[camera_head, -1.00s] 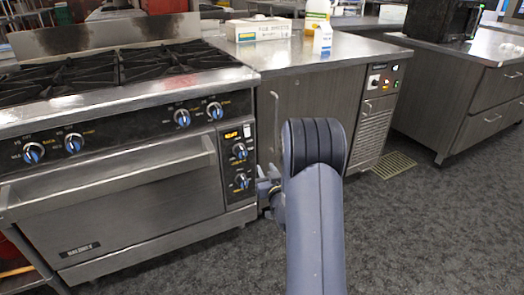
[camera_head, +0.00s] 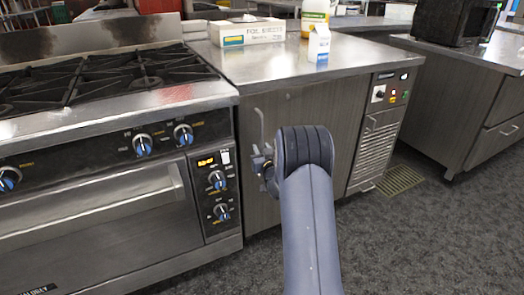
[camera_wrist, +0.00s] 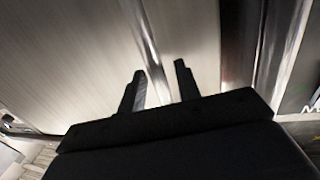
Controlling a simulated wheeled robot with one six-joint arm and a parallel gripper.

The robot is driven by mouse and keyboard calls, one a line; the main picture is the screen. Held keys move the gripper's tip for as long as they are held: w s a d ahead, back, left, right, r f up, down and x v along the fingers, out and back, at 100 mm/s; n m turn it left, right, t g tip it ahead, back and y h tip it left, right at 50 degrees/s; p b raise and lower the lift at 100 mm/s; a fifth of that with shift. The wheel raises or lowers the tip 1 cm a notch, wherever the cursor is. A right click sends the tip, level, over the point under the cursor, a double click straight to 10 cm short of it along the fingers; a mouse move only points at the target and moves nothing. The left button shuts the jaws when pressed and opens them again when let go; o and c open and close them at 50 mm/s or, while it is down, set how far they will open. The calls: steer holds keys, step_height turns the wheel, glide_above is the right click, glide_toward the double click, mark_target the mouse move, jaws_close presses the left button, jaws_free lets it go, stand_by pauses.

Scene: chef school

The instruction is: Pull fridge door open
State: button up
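The fridge is a low under-counter unit with a dark wood-grain door (camera_head: 300,108). The door is shut. Its thin upright metal handle (camera_head: 259,126) is near the door's left edge, beside the oven. My gripper (camera_head: 260,160) is at the lower part of the handle, partly hidden by my arm. In the wrist view my gripper (camera_wrist: 159,68) has its two dark fingers apart. The shiny handle bar (camera_wrist: 148,40) runs down into the gap between them. I cannot tell whether either finger touches it.
An oven with a gas hob (camera_head: 100,150) stands close on the left. The steel counter (camera_head: 290,65) above the fridge bears a foil box (camera_head: 247,32), a carton (camera_head: 319,43) and a jug. A vented control panel (camera_head: 378,120) is right of the door. The floor (camera_head: 430,220) at right is clear.

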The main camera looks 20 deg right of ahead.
steer(key=shift+w, duration=0.2)
steer(key=shift+c, duration=0.5)
jaws_close()
